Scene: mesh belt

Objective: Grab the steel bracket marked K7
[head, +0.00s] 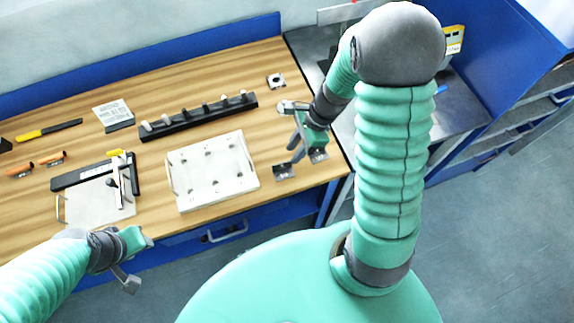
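Small steel brackets lie on the wooden bench. One plate (285,172) is at the front edge, another (319,156) is at the right front corner, and a third (276,81) is near the back. No K7 marking can be read at this size. My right gripper (296,133) is over the right end of the bench, close to the two front plates. Its fingers look spread with nothing between them, and it partly covers the corner plate. My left gripper (139,263) is open and empty in front of the bench's left part.
A white plate with handles (212,172) and a black rail with several pegs (198,115) occupy the middle of the bench. A second fixture (95,203), a yellow-handled tool (48,131) and orange-handled tools (50,159) are on the left. A metal table (465,105) adjoins on the right.

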